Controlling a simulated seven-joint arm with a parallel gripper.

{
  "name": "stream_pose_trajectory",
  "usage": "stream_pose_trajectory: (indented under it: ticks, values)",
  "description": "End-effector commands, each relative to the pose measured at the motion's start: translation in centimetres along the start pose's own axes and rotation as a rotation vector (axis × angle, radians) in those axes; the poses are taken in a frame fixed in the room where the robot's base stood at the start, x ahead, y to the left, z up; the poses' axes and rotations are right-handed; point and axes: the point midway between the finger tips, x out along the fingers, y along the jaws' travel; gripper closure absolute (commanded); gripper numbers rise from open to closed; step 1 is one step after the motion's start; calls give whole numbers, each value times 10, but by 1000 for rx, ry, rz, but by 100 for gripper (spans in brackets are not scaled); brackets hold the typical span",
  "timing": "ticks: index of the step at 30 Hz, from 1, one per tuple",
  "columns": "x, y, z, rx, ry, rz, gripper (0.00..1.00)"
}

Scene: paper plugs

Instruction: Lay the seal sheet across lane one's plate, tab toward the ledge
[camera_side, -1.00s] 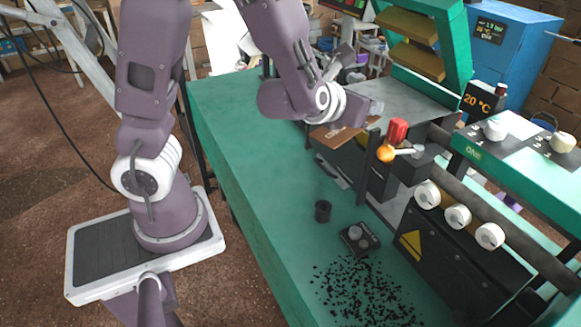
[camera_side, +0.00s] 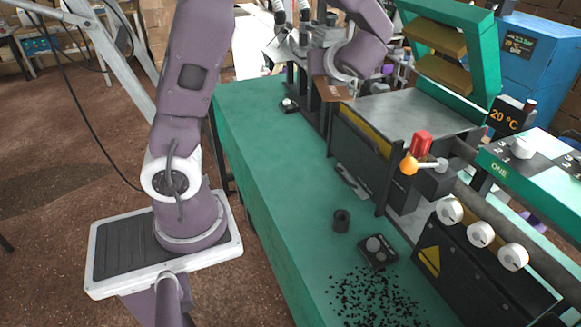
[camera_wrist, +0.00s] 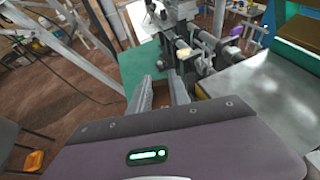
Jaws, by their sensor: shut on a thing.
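My gripper (camera_wrist: 160,84) shows in the wrist view, its two fingers pointing away toward the far end of the bench.
The green press head (camera_side: 480,60) stands open over the plate. A red knob (camera_side: 421,143) and an orange ball (camera_side: 409,166) stick up at its front. A black cup (camera_side: 341,220), a small black box (camera_side: 378,252) and scattered black bits lie on the green bench (camera_side: 275,190).

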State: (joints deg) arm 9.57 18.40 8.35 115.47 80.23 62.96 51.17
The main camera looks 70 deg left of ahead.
Motion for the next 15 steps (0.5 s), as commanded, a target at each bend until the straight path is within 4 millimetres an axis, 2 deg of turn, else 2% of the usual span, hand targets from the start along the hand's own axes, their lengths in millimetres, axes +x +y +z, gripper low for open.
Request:
stream_pose_trajectory:
  ticks: [7,15]
  values:
    - [21,41,1,-109,-2,265,100]
    - [42,40,-53,-97,-1,257,100]
